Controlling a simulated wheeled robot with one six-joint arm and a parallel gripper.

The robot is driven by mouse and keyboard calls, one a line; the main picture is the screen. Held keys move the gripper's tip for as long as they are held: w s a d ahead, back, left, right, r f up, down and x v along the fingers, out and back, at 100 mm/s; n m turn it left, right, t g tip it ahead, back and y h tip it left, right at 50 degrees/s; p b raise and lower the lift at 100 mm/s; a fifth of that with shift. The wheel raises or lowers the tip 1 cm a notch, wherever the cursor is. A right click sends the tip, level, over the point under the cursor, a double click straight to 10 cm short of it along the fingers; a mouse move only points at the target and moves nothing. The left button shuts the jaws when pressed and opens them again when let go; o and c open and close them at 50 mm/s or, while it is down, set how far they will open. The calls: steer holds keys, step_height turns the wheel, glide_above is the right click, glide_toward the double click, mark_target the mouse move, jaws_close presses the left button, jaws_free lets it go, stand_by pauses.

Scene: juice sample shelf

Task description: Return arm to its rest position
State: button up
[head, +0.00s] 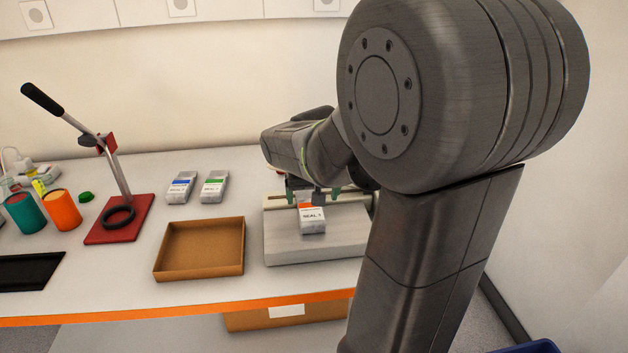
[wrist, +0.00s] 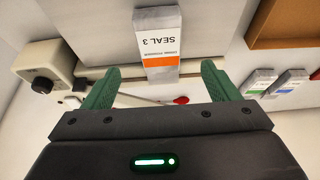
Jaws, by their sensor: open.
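My gripper (head: 310,192) is over the back of a pale grey bench device (head: 285,245), and its arm partly hides the device. In the wrist view my gripper (wrist: 160,68) has its two green fingers wide apart. The same pouch (head: 312,220) lies on the device's flat top in the head view. My arm is stretched forward over the bench.
An empty brown tray (head: 200,273) is left of the device. Blue-banded (head: 181,188) and green-banded (head: 214,188) pouches lie behind it. A red-based lever press (head: 120,222) stands further left, beside orange (head: 63,212) and teal (head: 26,214) cups. A dark knob (wrist: 42,82) is near one finger.

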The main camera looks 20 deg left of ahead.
mark_target(311, 210)
steer(key=v, duration=0.6)
steer(key=x, duration=1.3)
steer(key=shift+w+a+p, duration=0.1)
steer(key=shift+a+p, duration=0.05)
steer(key=shift+p, duration=0.25)
steer(key=shift+r, duration=0.1)
